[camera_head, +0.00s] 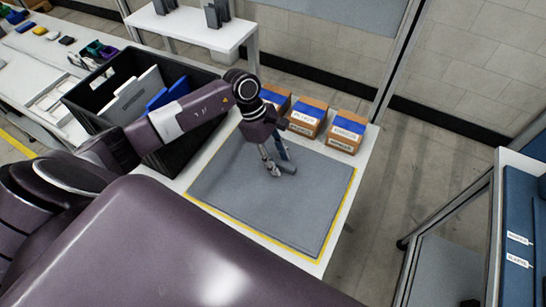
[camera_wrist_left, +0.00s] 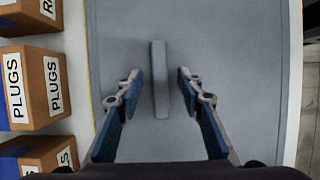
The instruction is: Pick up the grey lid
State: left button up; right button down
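The grey lid (camera_head: 240,205) appears to be the wide flat grey panel lying on the white table inside a yellow outline. It also shows in the wrist view (camera_wrist_left: 225,45). A short lighter grey bar (camera_wrist_left: 160,78), which looks like its handle, stands out from the panel near its far side. My left gripper (camera_head: 277,166) points down over this bar. In the wrist view its two fingers (camera_wrist_left: 158,82) are apart, one on each side of the bar, with gaps between. It holds nothing. My right gripper is not in view.
A black crate (camera_head: 190,150) with grey and blue panels stands left of the lid. Several cardboard boxes, including one with a blue top (camera_head: 346,131), line the table's back edge. A white shelf (camera_head: 190,27) stands behind. A blue-faced rack (camera_head: 521,225) is at right, across open floor.

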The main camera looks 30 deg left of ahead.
pick_arm(q)
jog(key=shift+f, duration=0.1)
grip_shut()
dwell(0.6)
